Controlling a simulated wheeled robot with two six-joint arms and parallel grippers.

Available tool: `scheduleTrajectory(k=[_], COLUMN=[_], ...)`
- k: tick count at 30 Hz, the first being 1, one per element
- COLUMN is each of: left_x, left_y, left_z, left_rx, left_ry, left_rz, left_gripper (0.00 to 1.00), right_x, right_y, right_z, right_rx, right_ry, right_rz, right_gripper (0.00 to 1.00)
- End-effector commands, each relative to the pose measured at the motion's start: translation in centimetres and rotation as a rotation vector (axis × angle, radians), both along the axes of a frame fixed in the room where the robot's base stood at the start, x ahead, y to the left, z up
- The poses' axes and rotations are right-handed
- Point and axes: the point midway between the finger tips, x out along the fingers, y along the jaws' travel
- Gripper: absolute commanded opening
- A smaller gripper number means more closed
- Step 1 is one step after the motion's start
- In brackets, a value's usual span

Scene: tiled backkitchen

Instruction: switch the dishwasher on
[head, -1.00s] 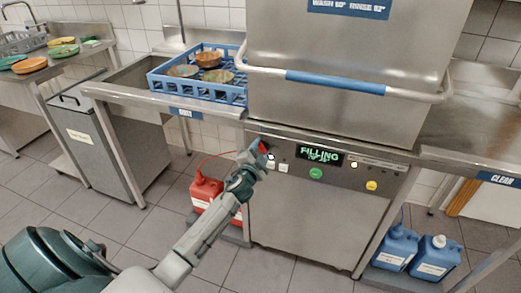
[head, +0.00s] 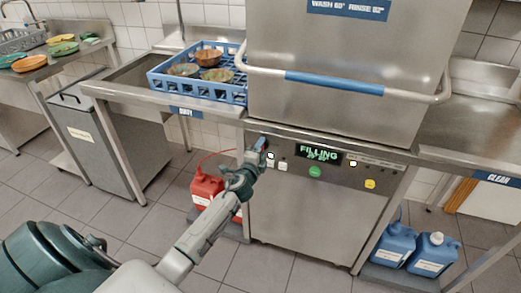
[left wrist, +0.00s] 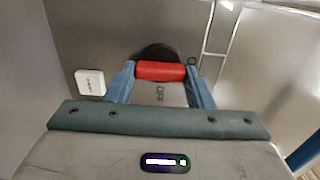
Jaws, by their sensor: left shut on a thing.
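The dishwasher (head: 310,212) is a steel hood machine with its hood down. Its dark display (head: 318,154) shows FILLING in green, with a smaller line under it. My left gripper (head: 263,144) is at the left end of the control panel. In the left wrist view, its two blue fingers are shut on a red switch grip (left wrist: 160,71), one on each side. The grip sits in front of a round black base (left wrist: 158,52). Lettering that seems to read OFF is on the plate by it. In the head view the gripper hides the switch. My right gripper is not in view.
A green button (head: 315,171) and a yellow one (head: 370,184) sit farther right on the panel. A blue rack (head: 198,90) with bowls stands on the left counter. A red canister (head: 205,188) and blue canisters (head: 398,246) stand on low shelves either side.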

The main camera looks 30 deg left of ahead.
Motion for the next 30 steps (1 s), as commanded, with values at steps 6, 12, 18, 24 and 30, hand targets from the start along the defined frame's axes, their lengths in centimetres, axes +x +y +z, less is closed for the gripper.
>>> scheduleTrajectory(k=[6, 12, 18, 24, 30], left_x=[0.0, -0.1, 0.0, -0.1, -1.9], left_y=[0.0, 0.0, 0.0, 0.0, -0.4], left_z=[-0.2, -0.2, -0.1, -0.1, -0.3], left_rx=[0.007, 0.007, 0.006, 0.007, 0.006], left_ry=[0.004, 0.004, 0.004, 0.003, 0.005], left_rz=[-0.001, 0.0, 0.0, 0.0, 0.0], left_gripper=[0.24, 0.24, 0.69, 0.69, 0.69], right_x=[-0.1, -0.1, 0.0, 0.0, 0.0], right_y=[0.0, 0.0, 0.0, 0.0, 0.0], right_z=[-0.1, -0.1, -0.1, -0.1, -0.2], right_rx=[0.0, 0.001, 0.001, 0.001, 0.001], right_ry=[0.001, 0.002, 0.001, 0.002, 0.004], right_rz=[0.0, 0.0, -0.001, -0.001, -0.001], right_gripper=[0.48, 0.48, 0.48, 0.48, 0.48])
